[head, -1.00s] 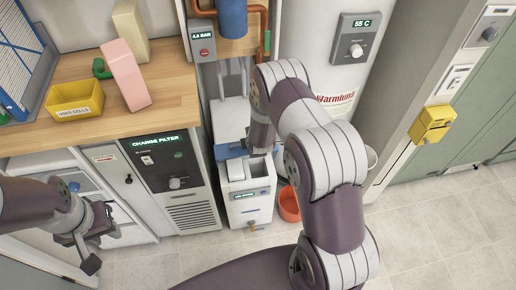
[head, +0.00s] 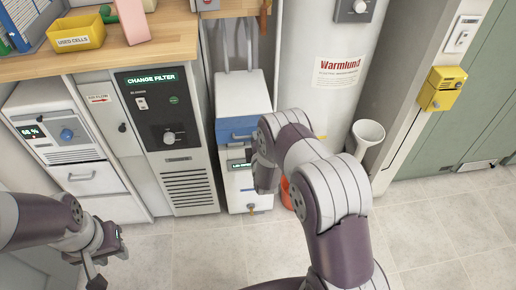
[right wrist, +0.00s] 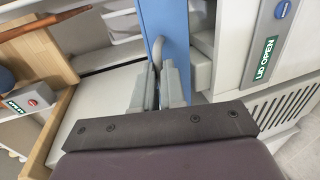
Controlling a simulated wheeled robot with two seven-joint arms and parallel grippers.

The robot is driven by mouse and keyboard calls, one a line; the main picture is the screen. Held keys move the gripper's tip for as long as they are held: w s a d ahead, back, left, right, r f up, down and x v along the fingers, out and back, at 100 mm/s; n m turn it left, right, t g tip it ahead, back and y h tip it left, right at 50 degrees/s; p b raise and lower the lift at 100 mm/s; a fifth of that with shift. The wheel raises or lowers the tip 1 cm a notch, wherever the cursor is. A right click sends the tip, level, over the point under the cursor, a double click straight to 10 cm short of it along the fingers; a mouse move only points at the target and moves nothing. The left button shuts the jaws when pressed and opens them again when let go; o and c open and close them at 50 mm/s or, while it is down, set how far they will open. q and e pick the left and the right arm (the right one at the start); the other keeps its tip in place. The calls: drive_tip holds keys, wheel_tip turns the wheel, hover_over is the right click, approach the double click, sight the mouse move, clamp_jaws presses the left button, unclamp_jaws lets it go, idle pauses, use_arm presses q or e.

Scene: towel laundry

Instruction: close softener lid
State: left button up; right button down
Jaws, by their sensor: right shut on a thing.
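The white softener cabinet (head: 242,90) stands in the middle of the head view. Its blue lid (head: 236,124) shows as a blue band across it, and as an upright blue strip in the right wrist view (right wrist: 166,20). The softener's green display (right wrist: 266,58) reads "LID OPEN". My right gripper (right wrist: 159,82) is shut on a grey loop handle (right wrist: 158,48) at the blue lid. In the head view my right forearm partly covers the softener's right side. My left gripper (head: 106,262) hangs at the lower left, empty, with its fingers apart.
A filter cabinet (head: 187,190) stands left of the softener, and the white Warmlund tank (head: 325,95) stands behind right. An orange bucket (head: 286,193) is mostly hidden behind my right arm. A white funnel (head: 367,135) is farther right. The floor in front is clear.

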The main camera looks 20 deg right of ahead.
wheel_tip(320, 180, down, 9)
drive_tip(key=t+h+b, duration=0.1)
drive_tip(key=t+b, duration=0.3)
drive_tip(key=b, duration=0.8)
drive_tip(key=shift+s+t, duration=0.2)
drive_tip(key=shift+t, duration=0.1)
drive_tip(key=shift+f, duration=0.25)
drive_tip(key=c, duration=1.5)
unclamp_jaws()
drive_tip(key=shift+a, duration=0.1)
drive_tip(key=o, duration=0.3)
drive_tip(key=shift+w+f, duration=0.2)
drive_tip(key=shift+f, duration=0.15)
drive_tip(key=shift+r, duration=0.2)
